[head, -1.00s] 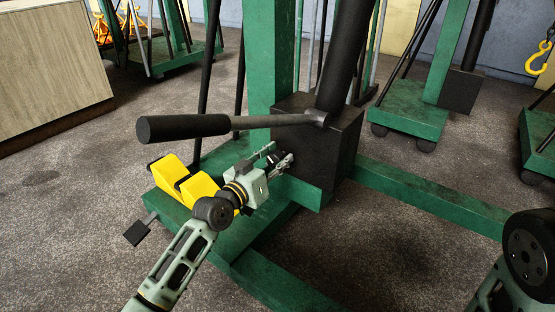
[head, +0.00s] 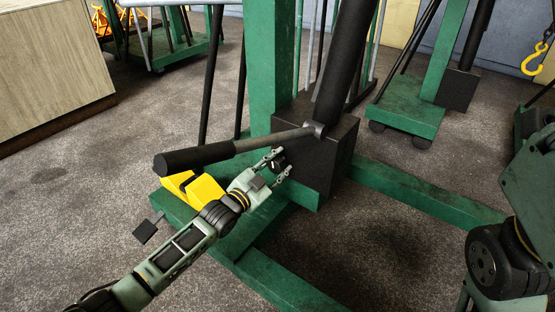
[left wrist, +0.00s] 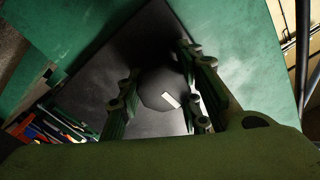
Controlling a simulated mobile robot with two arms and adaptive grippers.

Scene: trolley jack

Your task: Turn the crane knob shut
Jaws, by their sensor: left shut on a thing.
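The crane knob (head: 278,164) is a small dark round knob on the side of the black block (head: 325,160) at the crane's foot. In the left wrist view the knob (left wrist: 160,88) shows a white mark on its face. My left gripper (head: 282,161) is at the knob, with one finger on each side, and it is shut on it. The fingers also flank it in the left wrist view (left wrist: 160,78). Only part of the knob shows in the head view. My right arm is at the right edge; its gripper is out of view.
A black-gripped lever (head: 195,157) slants from the block just above my left gripper. Yellow blocks (head: 205,190) sit on the green base beside my left arm. A green leg (head: 430,200) runs right. A wooden cabinet (head: 50,60) stands at the left.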

